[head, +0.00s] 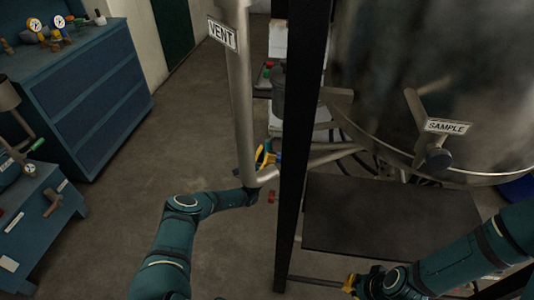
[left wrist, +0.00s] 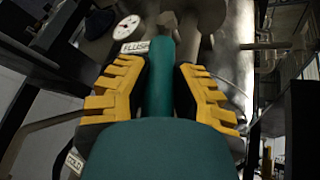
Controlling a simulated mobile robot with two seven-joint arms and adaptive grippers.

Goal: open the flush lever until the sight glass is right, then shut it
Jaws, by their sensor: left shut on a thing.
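My left gripper (head: 263,155) is partly hidden behind the grey vent pipe in the head view. In the left wrist view its yellow fingers (left wrist: 160,95) are closed on both sides of the teal flush lever (left wrist: 160,65). The lever points up the picture towards grey metal fittings, beside a FLUSH label (left wrist: 134,47). The flush lever cannot be made out in the head view. My right gripper (head: 350,284) is low at the right, its yellow fingers mostly hidden by its own arm. I cannot make out a sight glass.
A large tank (head: 430,60) with a SAMPLE valve (head: 436,155) is at right. Blue cabinets (head: 90,90) stand left. A round gauge (left wrist: 127,26) shows near the lever.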

